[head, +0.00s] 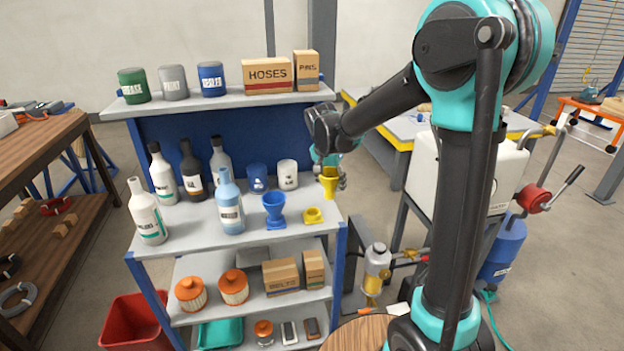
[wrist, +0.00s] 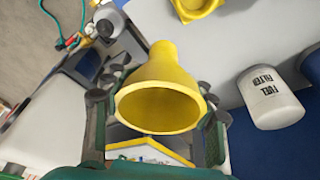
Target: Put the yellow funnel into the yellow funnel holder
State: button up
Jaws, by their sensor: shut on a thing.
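The yellow funnel (head: 328,182) is held in my gripper (head: 328,184), above the right end of the shelf unit's upper deck. In the wrist view the yellow funnel (wrist: 160,95) shows its wide mouth toward the camera, with the gripper's fingers (wrist: 158,118) on both sides of it. The yellow funnel holder (head: 313,215) sits on the deck near its right front edge, below and slightly left of the funnel. It also shows in the wrist view (wrist: 197,8), cut off by the top edge. The funnel is apart from the holder.
A blue funnel in a holder (head: 274,210) stands just left of the yellow holder. A white can (head: 287,174), a blue can (head: 257,178) and several bottles stand behind and left. The white fuel filter can (wrist: 270,98) is right in the wrist view. The deck's right edge is close.

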jog(key=s+a+r+m, duration=0.2)
jog(key=s+a+r, duration=0.2)
jog(key=a, duration=0.1)
jog(key=shift+s+f, duration=0.1)
jog(key=shift+f, duration=2.5)
jog(key=shift+s, duration=0.15)
jog(key=shift+f, duration=1.7)
jog(key=o, duration=1.4)
jog(key=shift+o, duration=0.2)
jog(key=shift+r, duration=0.1)
